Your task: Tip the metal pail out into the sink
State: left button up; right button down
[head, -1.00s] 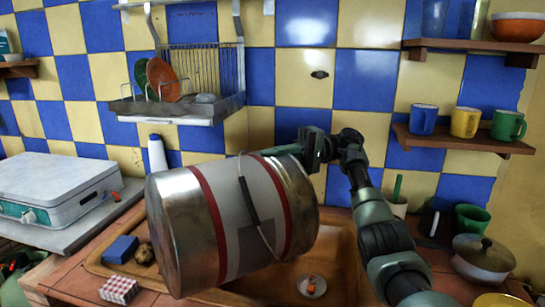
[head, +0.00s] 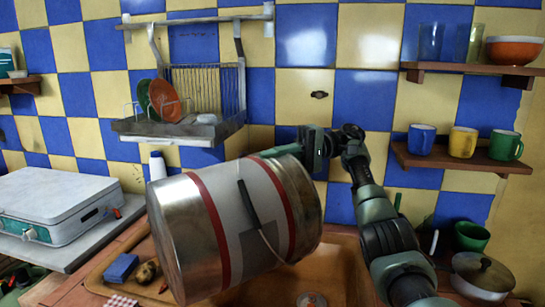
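The metal pail (head: 268,215) is silver with a pale band and two red stripes. It lies nearly on its side in the air, its left end lower, above the brown sink (head: 340,268). My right gripper (head: 304,150) is at the pail's upper right end and appears shut on its rim; the fingertips are partly hidden. The pail's dark handle grip and wire hang across its side. Its mouth and contents cannot be seen. A round drain piece (head: 311,300) shows at the bottom of the sink. My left gripper is not in view.
A blue sponge (head: 121,268) and a potato (head: 147,271) lie left of the pail. A white stove (head: 60,200) stands at the left. A dish rack (head: 180,125) hangs behind. Mugs stand on a shelf (head: 455,160) at right; a lidded pot (head: 482,275) is below.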

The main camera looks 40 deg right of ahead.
notch_tip(320, 180, up, 4)
jog(key=h+p, duration=0.2)
jog(key=p, duration=0.1)
jog(key=h+p, duration=0.2)
jog(key=p, duration=0.1)
jog(key=g+h+p, duration=0.1)
jog(key=h+p, duration=0.1)
jog(key=p, duration=0.2)
jog(key=shift+r+n, duration=0.25)
jog(key=shift+n, duration=0.05)
notch_tip(320, 180, up, 5)
jog(key=h+p, duration=0.5)
jog(key=p, duration=0.1)
jog(key=h+p, duration=0.4)
jog(key=p, duration=0.2)
jog(key=shift+n+g+h+p, duration=0.3)
jog(key=shift+n+g+h, duration=0.1)
jog(key=shift+r+h+p, duration=0.25)
jog(key=shift+h+p, duration=0.4)
jog(key=shift+h, duration=0.15)
jog(key=shift+d+f, duration=0.1)
